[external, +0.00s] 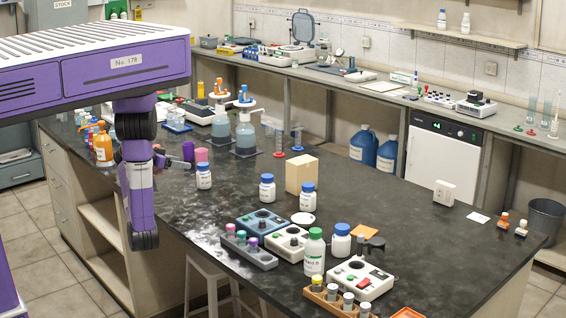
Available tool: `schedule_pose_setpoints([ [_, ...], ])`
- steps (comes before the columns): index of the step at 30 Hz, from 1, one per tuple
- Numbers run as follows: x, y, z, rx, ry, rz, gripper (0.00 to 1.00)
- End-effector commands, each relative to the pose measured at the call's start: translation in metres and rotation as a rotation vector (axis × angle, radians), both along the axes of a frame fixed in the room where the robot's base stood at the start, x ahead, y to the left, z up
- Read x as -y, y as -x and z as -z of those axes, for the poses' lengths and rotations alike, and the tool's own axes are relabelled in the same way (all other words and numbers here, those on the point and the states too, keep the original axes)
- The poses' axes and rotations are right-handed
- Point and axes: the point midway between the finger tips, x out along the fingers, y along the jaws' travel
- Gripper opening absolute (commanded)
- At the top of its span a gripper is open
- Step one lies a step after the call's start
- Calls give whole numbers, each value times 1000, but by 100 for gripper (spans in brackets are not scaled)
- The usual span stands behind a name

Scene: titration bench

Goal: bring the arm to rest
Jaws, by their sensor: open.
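My purple arm hangs down at the left of the external view, over the near left edge of the dark bench (215,235). It is folded, with its lowest joint below the bench top level. My gripper (182,164) points right, just above the bench, and is open with nothing seen between its fingers. A pink-capped item (201,156) and a purple item (188,151) are close behind. The arm partly hides the gripper's base.
Orange bottles (103,147) stand left of the arm. A cardboard-coloured block (301,174), stirrers, a tube rack (248,249) and a green-capped bottle (314,252) are to the right. The bench's middle right is fairly clear. A stool (207,277) stands in front.

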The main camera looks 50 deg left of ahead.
Motion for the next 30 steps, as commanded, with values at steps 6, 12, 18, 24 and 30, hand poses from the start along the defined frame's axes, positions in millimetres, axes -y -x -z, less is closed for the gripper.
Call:
schedule_pose_setpoints([
  [6, -13, -3, -8, 34, 33, -69, 64],
  [12, -71, 1, -26, 147, 51, -379, 64],
  [18, -70, 8, -9, 226, 58, -601, 64],
  [24, -13, 15, 8, 292, 15, -642, 64],
  [30, 70, 28, 12, 338, -26, -529, 64],
])
